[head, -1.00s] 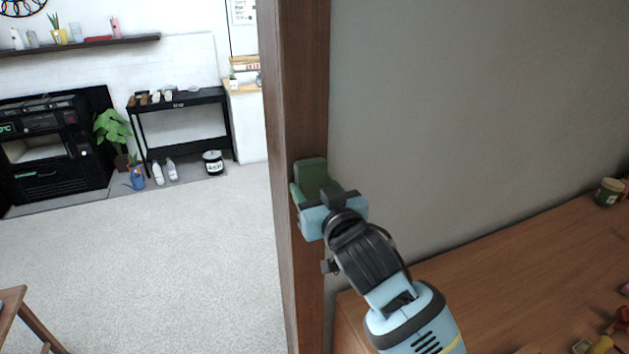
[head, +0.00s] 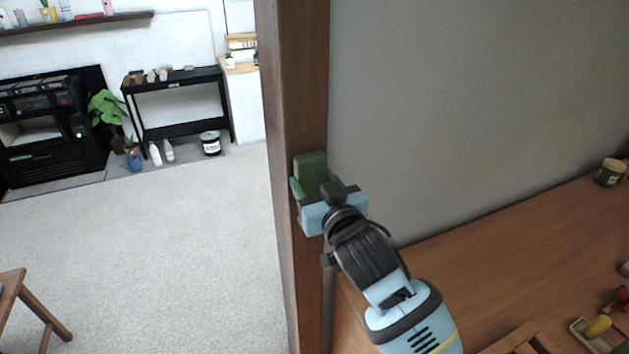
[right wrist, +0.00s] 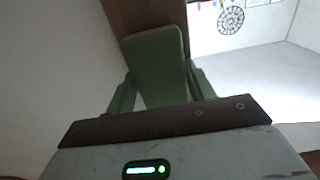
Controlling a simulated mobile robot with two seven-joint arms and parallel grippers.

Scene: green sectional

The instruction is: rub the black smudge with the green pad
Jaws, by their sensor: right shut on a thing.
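The green pad (head: 311,170) is held in my right gripper (head: 314,188), up against the brown wooden post (head: 293,90) at the end of the wall. In the right wrist view the pad (right wrist: 158,62) sits between the fingers of the right gripper (right wrist: 160,88), with the brown wood behind its top. I cannot tell whether the pad touches the wood or is just in front of it. No black smudge shows in either view; it may be hidden behind the pad. My left gripper is not in view.
A wooden table (head: 480,260) stands at the right, with a green jar (head: 610,172) and a small tray (head: 597,338) on it. A grey wall (head: 440,110) rises behind. Left of the post is open carpet (head: 170,250), with a black side table (head: 176,105) farther back.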

